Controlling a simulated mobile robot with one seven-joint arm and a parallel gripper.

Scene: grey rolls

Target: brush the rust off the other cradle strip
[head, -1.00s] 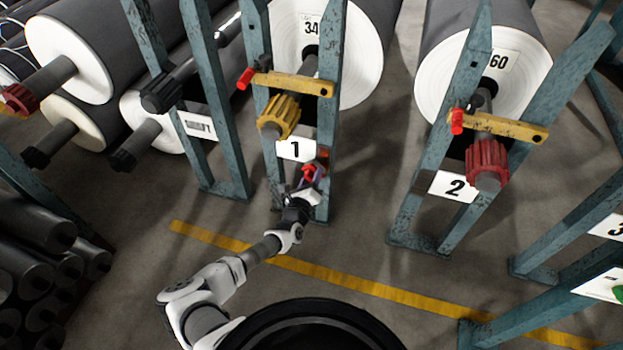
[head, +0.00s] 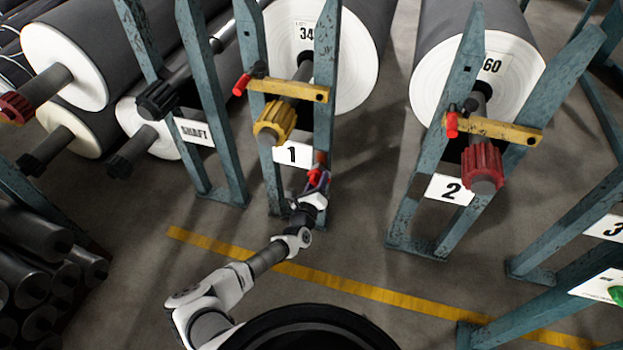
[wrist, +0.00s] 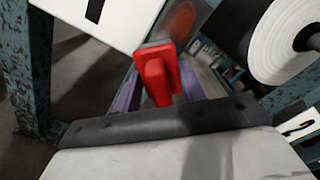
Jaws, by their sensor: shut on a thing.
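My gripper (head: 318,182) is low at the right post of stand 1, just below the number 1 plate (head: 293,155). Its purple fingers show on both sides of a red object (wrist: 158,72) in the wrist view and are shut on it. The red object looks like a tool handle; I cannot make out bristles. A blurred rust-brown patch (wrist: 180,24) on a grey surface lies just beyond it. I cannot tell whether the tool touches the patch. Stand 1 has a yellow bar (head: 300,91) and a yellow ribbed chuck (head: 273,124) on its shaft.
Stand 2 (head: 403,205), with a red ribbed chuck (head: 482,165), is to the right. Big grey rolls (head: 70,60) and dark shafts (head: 40,275) fill the left. A yellow floor line (head: 370,291) crosses the open floor in front.

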